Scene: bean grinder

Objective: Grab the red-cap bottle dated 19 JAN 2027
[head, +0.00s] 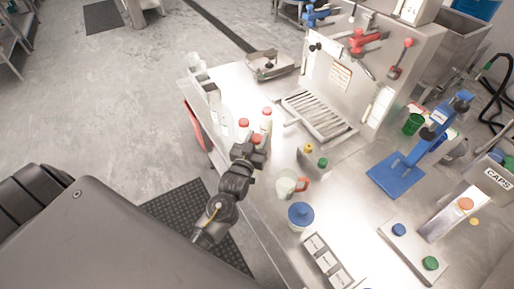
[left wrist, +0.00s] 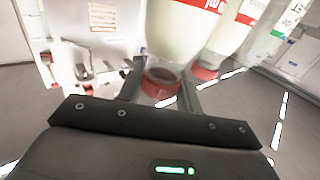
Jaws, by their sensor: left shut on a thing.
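Several pale bottles with red caps stand in a group near the left edge of the steel counter. My left gripper (head: 254,148) is at the nearest red-cap bottle (head: 257,139), which its hand partly hides. In the left wrist view the picture is upside down, and my left gripper (left wrist: 160,86) is shut on this bottle (left wrist: 178,28) around its red cap. A second red-cap bottle (head: 266,120) stands behind it, and a third (head: 243,127) stands to the left. No date can be read on any bottle. My right gripper is not in view.
A glass beaker (head: 287,184) and a blue-lidded jar (head: 300,215) stand right of my left gripper. A drip grate (head: 318,115) and a blue stand (head: 397,174) are farther right.

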